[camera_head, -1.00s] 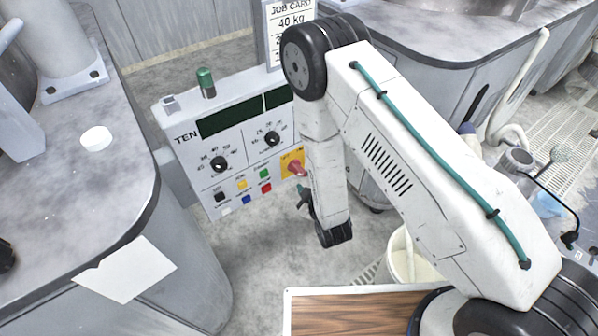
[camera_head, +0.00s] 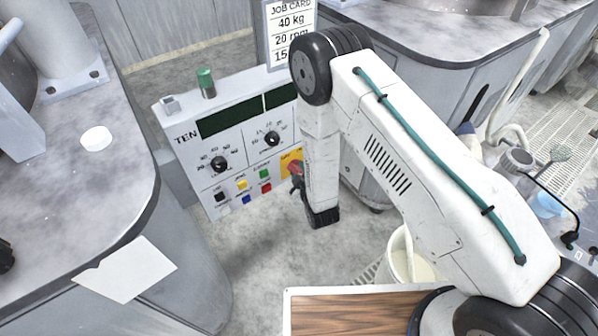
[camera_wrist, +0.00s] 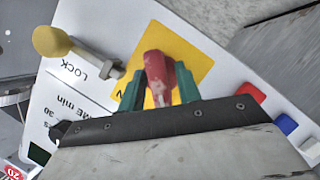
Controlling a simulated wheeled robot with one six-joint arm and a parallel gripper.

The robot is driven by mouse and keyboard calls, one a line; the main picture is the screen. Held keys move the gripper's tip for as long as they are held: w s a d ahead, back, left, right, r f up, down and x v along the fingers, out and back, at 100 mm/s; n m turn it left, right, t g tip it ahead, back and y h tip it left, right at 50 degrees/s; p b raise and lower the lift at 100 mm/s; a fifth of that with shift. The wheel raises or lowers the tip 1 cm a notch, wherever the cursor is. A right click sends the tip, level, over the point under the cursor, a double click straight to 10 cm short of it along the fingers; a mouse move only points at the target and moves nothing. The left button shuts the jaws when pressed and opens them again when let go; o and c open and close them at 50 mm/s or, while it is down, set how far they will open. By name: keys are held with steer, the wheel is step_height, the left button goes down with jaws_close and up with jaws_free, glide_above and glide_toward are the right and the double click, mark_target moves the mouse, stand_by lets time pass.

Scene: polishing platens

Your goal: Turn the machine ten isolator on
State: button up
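The machine ten panel, marked TEN (camera_head: 184,138), is a white box with dials and coloured buttons. The isolator is a red handle on a yellow plate (camera_head: 289,159) at its lower right, partly hidden by my arm in the head view. In the wrist view the red handle (camera_wrist: 157,77) stands out from the yellow plate (camera_wrist: 186,52). My gripper (camera_wrist: 160,92) has its two green fingers on either side of the handle, seemingly touching both faces. A letter N shows beside the left finger; the rest of that label is hidden.
A yellow-knobbed LOCK pin (camera_wrist: 52,42) sticks out close to the left finger. Red and blue buttons (camera_wrist: 286,123) lie to the right. A job card (camera_head: 291,30) stands behind the panel. A white bucket (camera_head: 408,262) stands on the floor beside my arm.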

jaws_close()
steer(key=m+g+y, duration=0.1)
steer(key=m, duration=0.1)
steer(key=shift+d+r+m, duration=0.1)
steer(key=shift+m, duration=0.3)
steer(key=shift+w+d+m+g+y, duration=0.1)
steer(key=shift+m+g+y, duration=0.6)
steer(key=shift+m, duration=0.5)
steer(key=m+g+y, duration=0.1)
steer(key=m+y, duration=0.1)
steer(key=m, duration=0.1)
steer(key=shift+w+d+m, duration=0.1)
steer(key=shift+m, duration=0.2)
steer(key=m+g+y, duration=0.1)
steer(key=m+y, duration=0.1)
steer(key=m, duration=0.1)
steer(key=shift+m, duration=0.4)
